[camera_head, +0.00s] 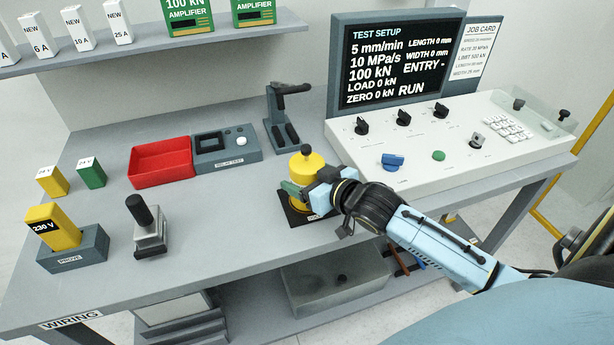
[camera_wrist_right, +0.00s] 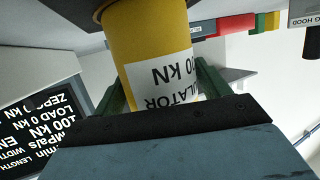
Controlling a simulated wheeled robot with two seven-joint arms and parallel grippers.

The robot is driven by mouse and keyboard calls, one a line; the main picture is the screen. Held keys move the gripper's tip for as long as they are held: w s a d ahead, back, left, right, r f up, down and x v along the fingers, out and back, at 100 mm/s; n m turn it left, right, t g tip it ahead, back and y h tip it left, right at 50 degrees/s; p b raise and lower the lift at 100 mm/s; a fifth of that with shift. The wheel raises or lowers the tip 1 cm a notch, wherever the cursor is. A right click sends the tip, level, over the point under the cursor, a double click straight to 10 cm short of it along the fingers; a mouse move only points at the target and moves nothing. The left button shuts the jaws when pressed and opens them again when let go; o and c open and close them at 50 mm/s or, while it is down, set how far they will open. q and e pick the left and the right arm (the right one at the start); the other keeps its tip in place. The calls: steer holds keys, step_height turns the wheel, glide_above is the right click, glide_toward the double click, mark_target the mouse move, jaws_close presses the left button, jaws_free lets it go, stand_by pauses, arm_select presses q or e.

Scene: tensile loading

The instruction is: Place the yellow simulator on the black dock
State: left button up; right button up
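The yellow simulator (camera_head: 307,166) is an upright cylinder with a dark knob on top. It is at or just over the black dock (camera_head: 294,216), a flat dark plate near the table's front edge. I cannot tell whether its base fully touches. My right gripper (camera_head: 292,188) reaches in from the right, with green fingers on either side of the simulator. In the right wrist view, which is upside down, the yellow body (camera_wrist_right: 135,38) with its white label lies close between the fingers (camera_wrist_right: 165,85), and a dark surface meets its base. My left gripper is not in view.
A white control console (camera_head: 440,150) with knobs stands right, under a dark screen (camera_head: 395,60). A grey stand (camera_head: 282,120), a relay tester (camera_head: 226,146) and a red tray (camera_head: 160,162) are behind. A black-handled block (camera_head: 147,228) and a 230 V block (camera_head: 52,228) stand left.

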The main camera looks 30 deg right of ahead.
steer(key=shift+o, duration=1.2)
steer(key=shift+r, duration=0.15)
steer(key=p+v, duration=0.1)
steer(key=v, duration=1.1)
